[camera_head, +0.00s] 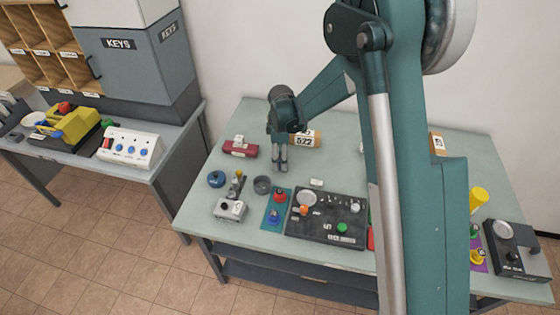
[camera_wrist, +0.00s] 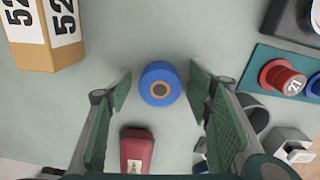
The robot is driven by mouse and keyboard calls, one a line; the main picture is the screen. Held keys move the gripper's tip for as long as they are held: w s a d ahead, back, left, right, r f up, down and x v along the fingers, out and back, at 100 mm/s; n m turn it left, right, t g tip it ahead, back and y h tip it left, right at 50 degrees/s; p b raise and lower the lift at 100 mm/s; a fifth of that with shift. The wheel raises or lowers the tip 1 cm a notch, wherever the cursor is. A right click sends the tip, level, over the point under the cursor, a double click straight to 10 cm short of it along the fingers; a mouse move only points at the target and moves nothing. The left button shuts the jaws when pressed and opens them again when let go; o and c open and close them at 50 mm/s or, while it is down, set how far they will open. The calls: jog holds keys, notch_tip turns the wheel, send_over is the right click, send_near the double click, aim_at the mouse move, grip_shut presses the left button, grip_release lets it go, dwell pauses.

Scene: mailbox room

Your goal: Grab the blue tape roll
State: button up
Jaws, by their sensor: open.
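The blue tape roll (camera_wrist: 160,70), with a brown core and a dark centre, lies on the table in the middle of the wrist view. My gripper (camera_wrist: 160,90) is open, with one green-padded finger on each side of the roll in that view. Gaps show on both sides, and I cannot tell the height of the fingertips above it. In the head view my gripper (camera_head: 279,168) points down over the back left of the table. The roll is not distinguishable there, likely hidden by the gripper.
A brown numbered box (camera_head: 305,139) and a red object (camera_head: 240,148) flank the gripper. Another blue round object (camera_head: 216,179), a dark cup (camera_head: 262,185) and a red button piece (camera_head: 280,196) stand nearer the front. A black panel (camera_head: 327,217) lies to the right.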

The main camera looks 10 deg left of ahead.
dwell(0.5)
jog(key=c, duration=1)
jog(key=shift+r, duration=0.15)
jog(key=shift+r+p, duration=0.65)
jog(key=shift+r, duration=4.2)
